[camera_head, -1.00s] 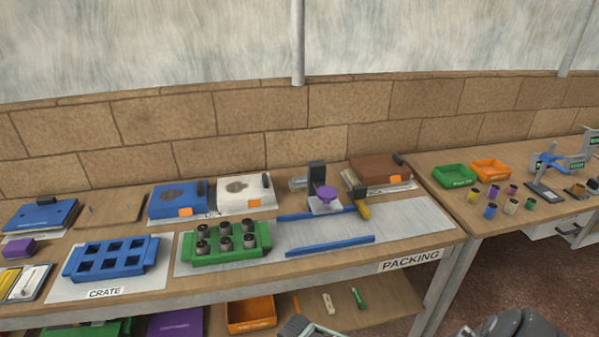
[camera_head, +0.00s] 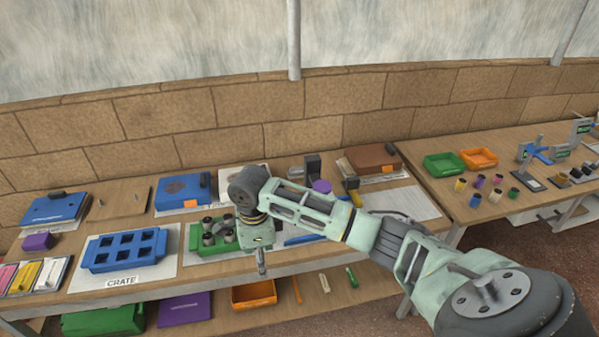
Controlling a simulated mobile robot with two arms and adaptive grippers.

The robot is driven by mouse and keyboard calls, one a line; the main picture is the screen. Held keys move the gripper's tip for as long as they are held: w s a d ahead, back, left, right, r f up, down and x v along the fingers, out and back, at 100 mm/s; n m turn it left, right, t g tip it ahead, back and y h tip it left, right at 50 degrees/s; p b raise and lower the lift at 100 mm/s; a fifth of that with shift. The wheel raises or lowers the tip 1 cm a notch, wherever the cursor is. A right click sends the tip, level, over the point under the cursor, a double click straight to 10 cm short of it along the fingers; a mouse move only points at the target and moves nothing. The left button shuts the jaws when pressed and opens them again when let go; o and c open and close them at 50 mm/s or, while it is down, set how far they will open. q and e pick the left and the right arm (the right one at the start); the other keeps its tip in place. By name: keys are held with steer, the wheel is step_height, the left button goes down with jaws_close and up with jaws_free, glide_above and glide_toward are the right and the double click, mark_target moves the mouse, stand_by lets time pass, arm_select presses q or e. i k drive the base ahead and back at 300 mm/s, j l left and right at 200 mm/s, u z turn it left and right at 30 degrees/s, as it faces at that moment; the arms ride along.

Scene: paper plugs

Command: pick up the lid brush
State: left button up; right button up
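My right arm comes in from the lower right and reaches across the packing bench. Its gripper (camera_head: 262,268) points down at the bench's front edge, just right of the green crate (camera_head: 193,241). The fingers are small and seen edge-on, so I cannot tell if they are open or shut. A small yellow and black tool (camera_head: 353,186) stands behind my forearm, beside a purple funnel-like piece (camera_head: 322,186); I cannot tell if it is the lid brush. My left gripper is not in view.
A blue crate (camera_head: 125,262) with square pockets sits left of the green crate, which holds several dark cylinders. A tray (camera_head: 38,291) of coloured items lies at far left. Blue rails (camera_head: 303,239) are partly behind my arm. Green (camera_head: 443,167) and orange (camera_head: 479,160) bins stand on the right table.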

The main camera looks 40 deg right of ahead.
mark_target(297, 172)
steer(key=i+l, duration=0.25)
steer(key=l, duration=0.2)
steer(key=i+l, duration=0.3)
steer(key=l, duration=0.15)
steer(key=i+l, duration=0.25)
steer(key=l, duration=0.2)
steer(key=i+l, duration=0.25)
steer(key=l, duration=0.2)
steer(key=i+l, duration=0.25)
steer(key=l, duration=0.2)
